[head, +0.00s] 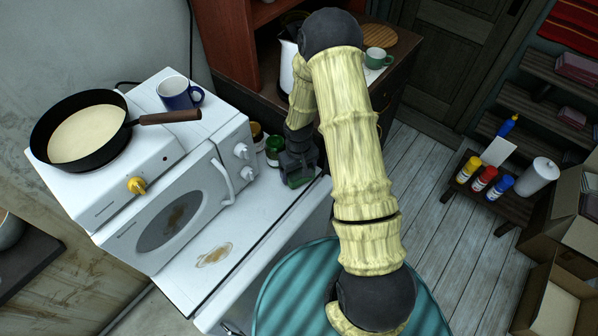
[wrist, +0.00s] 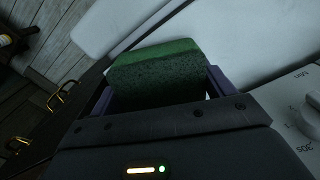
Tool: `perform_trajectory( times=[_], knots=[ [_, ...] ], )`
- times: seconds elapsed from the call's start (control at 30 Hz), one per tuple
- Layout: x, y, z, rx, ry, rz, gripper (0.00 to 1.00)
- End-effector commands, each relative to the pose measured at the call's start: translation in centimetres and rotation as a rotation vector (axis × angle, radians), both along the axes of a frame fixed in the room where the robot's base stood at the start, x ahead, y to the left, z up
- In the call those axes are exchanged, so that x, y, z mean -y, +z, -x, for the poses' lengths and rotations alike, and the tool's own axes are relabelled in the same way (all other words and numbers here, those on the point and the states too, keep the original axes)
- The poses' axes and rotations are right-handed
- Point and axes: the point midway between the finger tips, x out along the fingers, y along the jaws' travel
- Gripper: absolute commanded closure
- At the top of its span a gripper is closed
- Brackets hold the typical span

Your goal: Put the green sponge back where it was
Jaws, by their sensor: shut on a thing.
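The green sponge (wrist: 155,78) is between the two fingers of my gripper (wrist: 158,92) in the wrist view. It has a bright green edge and a darker, speckled green face. My gripper is shut on it. In the head view my gripper (head: 298,168) is over the far right end of the white worktop (head: 255,222), beside the jars. Only a small part of the sponge (head: 300,181) shows there, below the dark gripper. I cannot tell whether the sponge touches the worktop.
A green-lidded jar (head: 273,146) stands just left of my gripper. The white microwave (head: 180,215) stands left, with a frying pan (head: 85,131) and blue mug (head: 179,94) above it. A brown stain (head: 214,255) marks the worktop's clear front. A teal round top (head: 290,285) is nearer.

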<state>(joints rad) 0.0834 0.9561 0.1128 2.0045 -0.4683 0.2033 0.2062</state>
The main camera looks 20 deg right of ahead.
Motion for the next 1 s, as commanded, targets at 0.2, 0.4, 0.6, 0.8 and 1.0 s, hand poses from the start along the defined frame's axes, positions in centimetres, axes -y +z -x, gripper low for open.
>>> perform_trajectory(
  times=[0.2,0.4,0.6,0.8,1.0],
  knots=[
    [0.0,-1.4,0.0,0.000,-0.001,0.001,0.32],
    [0.0,-1.4,0.0,0.000,0.000,0.001,0.32],
    [0.0,-1.5,0.0,0.000,0.001,0.001,0.00],
    [0.0,-1.4,0.0,0.000,0.001,0.001,0.00],
    [0.0,-0.5,0.0,0.002,0.001,0.001,0.00]
  ],
)
